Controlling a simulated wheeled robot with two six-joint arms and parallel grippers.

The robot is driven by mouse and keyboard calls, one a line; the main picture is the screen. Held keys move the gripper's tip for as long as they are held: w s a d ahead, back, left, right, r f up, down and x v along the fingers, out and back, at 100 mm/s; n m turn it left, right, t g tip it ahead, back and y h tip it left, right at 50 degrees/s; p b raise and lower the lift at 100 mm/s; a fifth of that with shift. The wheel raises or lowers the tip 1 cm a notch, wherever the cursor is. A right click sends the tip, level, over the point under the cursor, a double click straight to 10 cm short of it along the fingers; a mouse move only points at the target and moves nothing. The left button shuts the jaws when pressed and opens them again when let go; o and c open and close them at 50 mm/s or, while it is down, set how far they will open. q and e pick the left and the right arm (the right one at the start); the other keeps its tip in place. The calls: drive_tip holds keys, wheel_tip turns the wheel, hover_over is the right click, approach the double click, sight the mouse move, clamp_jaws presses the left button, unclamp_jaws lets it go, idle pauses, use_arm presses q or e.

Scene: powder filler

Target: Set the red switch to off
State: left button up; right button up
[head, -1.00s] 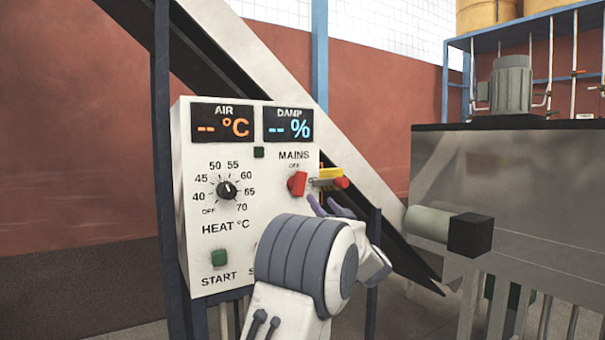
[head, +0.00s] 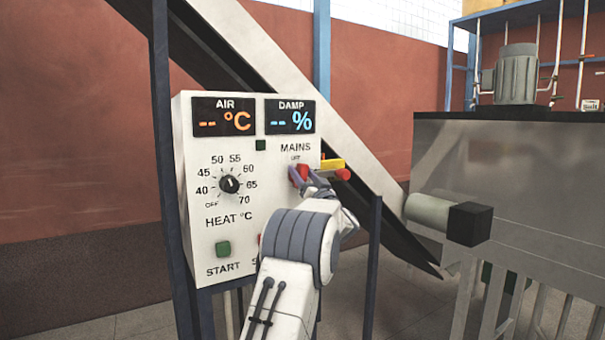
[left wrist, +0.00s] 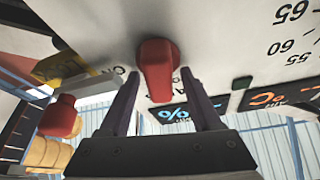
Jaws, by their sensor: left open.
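The red switch (head: 303,170) is a knob under the MAINS label on the white control panel (head: 200,265). A small OFF mark shows above it. In the left wrist view the red switch (left wrist: 157,66) stands between the two dark fingers. My left gripper (head: 306,178) is at the switch in the head view and partly covers it. In the left wrist view my left gripper (left wrist: 158,75) is open, with a finger on each side of the knob and visible gaps. My right gripper is not in view.
A yellow part (head: 332,164) with a red knob (head: 343,175) sticks out at the panel's right edge, close to my fingers. The heat dial (head: 230,184) and green START button (head: 223,248) are to the left. The AIR display (head: 224,117) shows dashes.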

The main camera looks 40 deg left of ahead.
use_arm(q)
clamp_jaws()
